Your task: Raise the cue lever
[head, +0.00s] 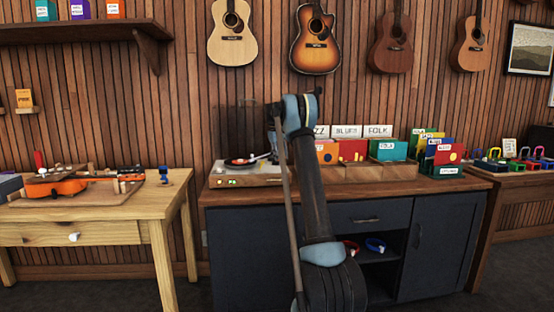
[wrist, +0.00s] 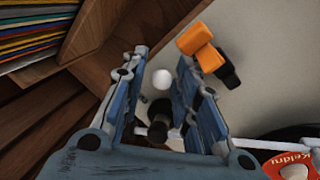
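The turntable (head: 245,178) stands on the dark cabinet, a red-labelled record on it; my arm hides its right end. My gripper (head: 272,138) points down over that end, partly hidden behind my arm. In the wrist view my gripper (wrist: 163,60) has its two blue fingers apart above the pale deck (wrist: 262,75). A white round knob (wrist: 161,79) and a dark cylinder (wrist: 158,130) show between the fingers. An orange block-like piece (wrist: 201,45) with a dark part sits by the right fingertip; it may be the cue lever, but I cannot tell if they touch.
The record's red label (wrist: 292,166) shows at the wrist view's lower right. Wooden bins (head: 365,173) with coloured sleeves stand right of the turntable. A wooden table (head: 75,232) with an orange ukulele (head: 55,187) is at left. Guitars hang on the wall behind.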

